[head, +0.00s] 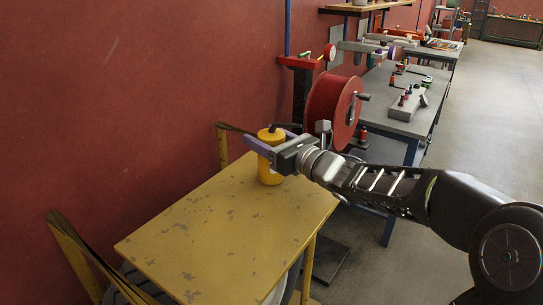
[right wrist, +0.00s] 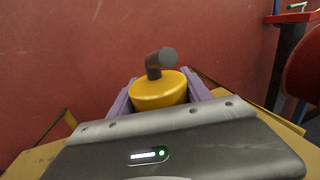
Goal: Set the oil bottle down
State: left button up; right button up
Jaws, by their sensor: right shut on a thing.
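The oil bottle (head: 270,174) is yellow and stands upright at the far end of a worn yellow table (head: 236,230). My right gripper (head: 266,143) is shut on the bottle's upper part, with its purple fingers on either side. In the right wrist view, the bottle's yellow top (right wrist: 158,92) and dark bent spout show between the fingers; its lower body is hidden behind my gripper. The bottle's base appears at the table top, but I cannot tell for certain whether it touches. My left gripper is not in view.
A red wall (head: 120,100) runs close along the left of the table. A red reel (head: 333,110) with a crank stands just beyond the table. A grey workbench (head: 408,122) with several small items is behind it. The near part of the yellow table is clear.

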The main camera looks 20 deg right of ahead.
grip_shut()
notch_tip(320, 180, up, 10)
jog(key=shift+r+p, duration=0.1)
jog(key=shift+p, duration=0.2)
dwell(0.6)
